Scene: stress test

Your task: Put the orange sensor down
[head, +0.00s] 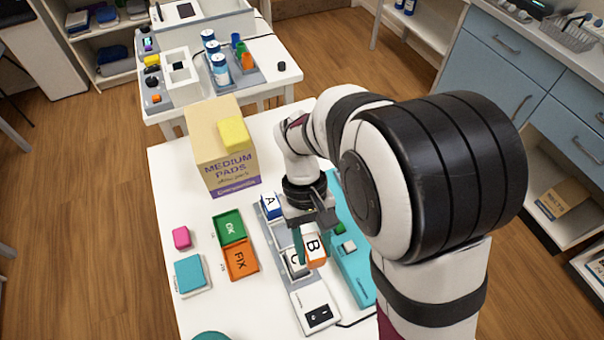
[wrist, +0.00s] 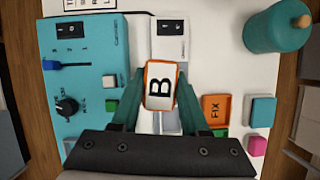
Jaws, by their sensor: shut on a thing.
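The orange sensor (head: 315,250) has a white face marked B. It also shows in the wrist view (wrist: 160,86), upright between two teal fingers. My gripper (wrist: 160,100) is shut on it. In the head view the sensor is over or beside the grey-white rack (head: 307,292), near the white block marked C (head: 296,264); I cannot tell whether it touches the rack. A blue-and-white block marked A (head: 270,205) stands at the rack's far end. A green OK tray (head: 230,226) and an orange FIX tray (head: 241,261) lie left of the rack and look empty.
A teal panel (wrist: 90,85) with knob and slider lies close beside the rack. A teal bottle (wrist: 277,30), a teal box (head: 190,273) and a pink block (head: 181,237) are on the table. A cardboard box (head: 214,150) stands behind. The table's left part has bare room.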

